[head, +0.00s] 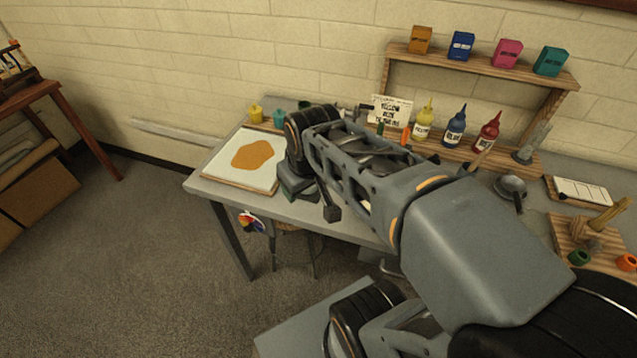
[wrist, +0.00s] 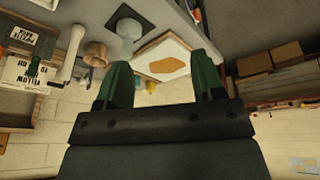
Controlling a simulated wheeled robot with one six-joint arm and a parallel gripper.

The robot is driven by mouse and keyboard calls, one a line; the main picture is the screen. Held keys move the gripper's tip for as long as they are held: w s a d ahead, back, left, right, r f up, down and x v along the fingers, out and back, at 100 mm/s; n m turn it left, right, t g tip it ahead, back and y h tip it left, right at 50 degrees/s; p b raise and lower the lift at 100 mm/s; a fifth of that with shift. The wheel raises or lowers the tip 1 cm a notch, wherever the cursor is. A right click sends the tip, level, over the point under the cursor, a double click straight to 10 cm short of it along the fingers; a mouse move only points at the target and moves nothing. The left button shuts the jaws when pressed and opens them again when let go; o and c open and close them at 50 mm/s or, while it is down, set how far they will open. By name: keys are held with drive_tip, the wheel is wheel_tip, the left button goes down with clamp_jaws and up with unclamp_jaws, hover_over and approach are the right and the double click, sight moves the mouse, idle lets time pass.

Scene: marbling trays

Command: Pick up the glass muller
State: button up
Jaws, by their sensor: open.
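A pale green, see-through object with a wide rounded end, which looks like the glass muller (wrist: 130,30), stands on the grey table in the wrist view. It is beyond the tip of my left-hand finger, apart from it. I cannot make it out in the head view, where my arm covers that part of the table. My gripper (wrist: 163,72) is open, its two dark green fingers apart with nothing held between them. In the head view it is mostly hidden by my own wrist.
A white slab (head: 213,168) with an orange-brown patch lies at the table's left end, also in the wrist view (wrist: 145,55). Paint bottles (head: 454,128) and a sign (head: 391,110) stand along the back. A wooden shelf (head: 480,67) holds several coloured boxes.

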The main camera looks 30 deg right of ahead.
drive_tip(key=w+d+f+n+g, duration=0.1)
drive_tip(key=w+d+n, duration=0.2)
drive_tip(key=w, duration=0.3)
drive_tip(key=w+d+f+n+g+b, duration=0.1)
drive_tip(key=w+d+n, duration=0.2)
drive_tip(key=w, duration=0.3)
drive_tip(key=w+d+f+n+g, duration=0.1)
drive_tip(key=w+d+f+n, duration=0.1)
drive_tip(key=w, duration=0.4)
drive_tip(key=shift+w+d+n+g, duration=0.15)
drive_tip(key=shift+w+d+n, duration=0.05)
drive_tip(key=shift+d+n, duration=0.3)
drive_tip(key=shift+w+d+n+g, duration=0.15)
drive_tip(key=shift+d+n, duration=0.2)
drive_tip(key=shift+n, duration=0.25)
wheel_tip(320, 180, down, 6)
drive_tip(key=shift+f, duration=0.25)
drive_tip(key=shift+a+f+p, duration=0.1)
drive_tip(key=shift+f+p, duration=0.45)
drive_tip(key=shift+f, duration=2.65)
drive_tip(key=shift+c, duration=0.3)
drive_tip(key=shift+w, duration=0.1)
clamp_jaws()
